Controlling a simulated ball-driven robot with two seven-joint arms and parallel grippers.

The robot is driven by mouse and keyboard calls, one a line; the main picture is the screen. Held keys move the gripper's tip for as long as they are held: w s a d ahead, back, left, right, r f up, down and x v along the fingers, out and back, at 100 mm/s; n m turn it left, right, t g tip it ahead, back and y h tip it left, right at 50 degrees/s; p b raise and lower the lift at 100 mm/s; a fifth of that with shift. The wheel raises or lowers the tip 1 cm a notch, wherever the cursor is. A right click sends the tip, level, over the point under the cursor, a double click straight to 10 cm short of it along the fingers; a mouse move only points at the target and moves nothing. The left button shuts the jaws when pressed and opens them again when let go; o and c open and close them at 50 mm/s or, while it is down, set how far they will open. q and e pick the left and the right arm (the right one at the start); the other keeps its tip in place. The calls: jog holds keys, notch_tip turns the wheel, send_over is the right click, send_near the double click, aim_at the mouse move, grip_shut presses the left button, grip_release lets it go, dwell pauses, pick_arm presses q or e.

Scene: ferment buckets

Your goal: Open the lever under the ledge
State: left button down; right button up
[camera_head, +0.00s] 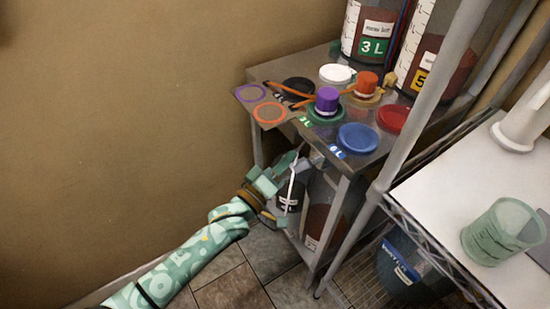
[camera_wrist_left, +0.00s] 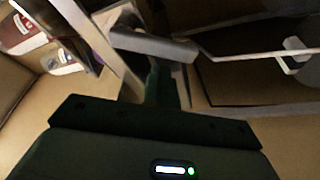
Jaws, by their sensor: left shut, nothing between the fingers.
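The ledge is the front of a grey metal table (camera_head: 335,170), and a small grey lever (camera_head: 302,165) shows just under it. A thin pale rod hangs down by the lever. My left gripper (camera_head: 283,165) is beneath the ledge, right beside the lever, shut with nothing held. In the left wrist view the lever is a grey bar (camera_wrist_left: 150,45) just beyond the dark fingers (camera_wrist_left: 160,85). I cannot tell whether they touch it. My right gripper is not in view.
Coloured lids, including a blue lid (camera_head: 358,138), lie on the tabletop near a purple-capped jar (camera_head: 327,101). Buckets stand on the shelf below. A wire rack (camera_head: 440,255) and its post (camera_head: 425,110) bound the right side. The floor at left is clear.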

pick_arm(q)
jog(key=shift+s+d+f, duration=0.3)
jog(key=shift+s, duration=0.1)
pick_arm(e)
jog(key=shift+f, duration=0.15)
